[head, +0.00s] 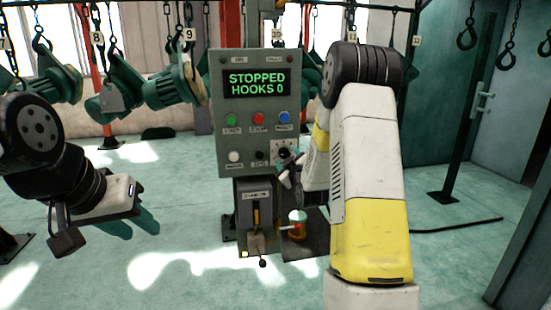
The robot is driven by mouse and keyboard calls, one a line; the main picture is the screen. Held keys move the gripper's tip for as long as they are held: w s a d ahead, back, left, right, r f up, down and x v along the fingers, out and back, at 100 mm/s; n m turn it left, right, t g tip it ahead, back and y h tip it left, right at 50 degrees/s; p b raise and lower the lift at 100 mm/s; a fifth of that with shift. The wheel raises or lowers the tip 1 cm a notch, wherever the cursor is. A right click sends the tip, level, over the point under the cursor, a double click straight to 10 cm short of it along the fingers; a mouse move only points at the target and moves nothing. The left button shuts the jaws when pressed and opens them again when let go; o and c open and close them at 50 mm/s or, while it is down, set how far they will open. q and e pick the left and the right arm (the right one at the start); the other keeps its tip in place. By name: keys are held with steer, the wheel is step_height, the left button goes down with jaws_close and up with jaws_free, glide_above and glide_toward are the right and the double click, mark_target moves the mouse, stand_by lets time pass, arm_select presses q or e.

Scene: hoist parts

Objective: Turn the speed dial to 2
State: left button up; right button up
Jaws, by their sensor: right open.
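The control panel (226,139) stands upright in the middle, its screen (257,83) reading "STOPPED HOOKS 0". The speed dial (284,150) is at the panel's lower right, a dark knob on a pale plate, partly covered by my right gripper. Its pointer setting is too small to read. My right gripper (287,166) is open at the dial's lower edge; I cannot tell whether it touches the knob. My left gripper (98,218) hangs over the floor at the left, away from the panel; its jaw opening is unclear.
Green, red and blue buttons (257,118) sit above the dial, with a white button (235,156) at lower left. Hanging motor parts (177,86) line the back left. Floor is open at left.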

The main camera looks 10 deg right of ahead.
steer(key=s, duration=0.6)
steer(key=shift+s, duration=0.4)
steer(key=shift+r, duration=0.1)
